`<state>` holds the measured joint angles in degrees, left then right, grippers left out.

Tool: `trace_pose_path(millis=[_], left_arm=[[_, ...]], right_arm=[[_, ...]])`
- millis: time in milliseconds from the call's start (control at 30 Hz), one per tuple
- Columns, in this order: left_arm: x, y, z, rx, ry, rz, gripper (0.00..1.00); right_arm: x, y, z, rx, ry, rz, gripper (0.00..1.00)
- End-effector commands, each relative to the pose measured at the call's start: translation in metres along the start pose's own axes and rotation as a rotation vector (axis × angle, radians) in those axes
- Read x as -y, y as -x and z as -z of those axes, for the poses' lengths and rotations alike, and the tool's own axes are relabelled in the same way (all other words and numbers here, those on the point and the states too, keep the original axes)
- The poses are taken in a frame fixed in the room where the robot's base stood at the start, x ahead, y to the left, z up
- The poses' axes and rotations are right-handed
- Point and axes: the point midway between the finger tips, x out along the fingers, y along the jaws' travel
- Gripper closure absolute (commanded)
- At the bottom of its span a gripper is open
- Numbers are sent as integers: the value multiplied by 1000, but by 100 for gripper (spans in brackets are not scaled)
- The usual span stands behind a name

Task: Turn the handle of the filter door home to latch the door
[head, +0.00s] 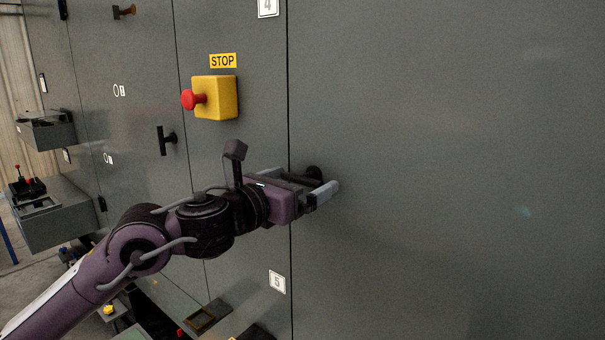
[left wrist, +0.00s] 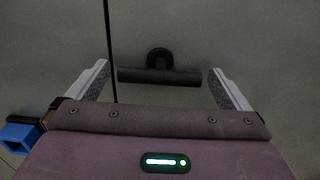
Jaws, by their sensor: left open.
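My left gripper (head: 318,185) reaches in from the left at the grey cabinet front, its fingers spread. In the left wrist view the gripper (left wrist: 160,72) is open around a dark T-shaped handle (left wrist: 160,76). The handle's bar runs crosswise from near one finger to near the other, with gaps at both ends, and its round hub is behind it. In the head view the handle (head: 314,173) is mostly hidden by the gripper; its hub shows just beyond the fingers. The handle sits on the large grey door panel (head: 440,180), just right of a vertical seam. My right gripper is out of view.
A yellow box with a red STOP button (head: 215,97) juts out above and left of my gripper. Another black T-handle (head: 166,140) stands on the panel further left. Grey boxes (head: 55,215) project at the far left. The panel on the right is bare.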

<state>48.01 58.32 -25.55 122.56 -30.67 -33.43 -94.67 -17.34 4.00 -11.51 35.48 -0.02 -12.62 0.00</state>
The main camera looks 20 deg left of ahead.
Motion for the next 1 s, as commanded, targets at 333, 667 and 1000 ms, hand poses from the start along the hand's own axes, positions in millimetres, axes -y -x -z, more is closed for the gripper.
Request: trace_pose_path(millis=[333, 667, 1000], left_arm=[[0, -13, 0, 0, -1, -1, 0], [0, -13, 1, -1, 0, 0, 31], [0, -13, 1, -1, 51, 0, 32]], right_arm=[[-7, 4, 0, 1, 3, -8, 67], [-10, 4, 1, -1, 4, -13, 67], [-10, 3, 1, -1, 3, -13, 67]])
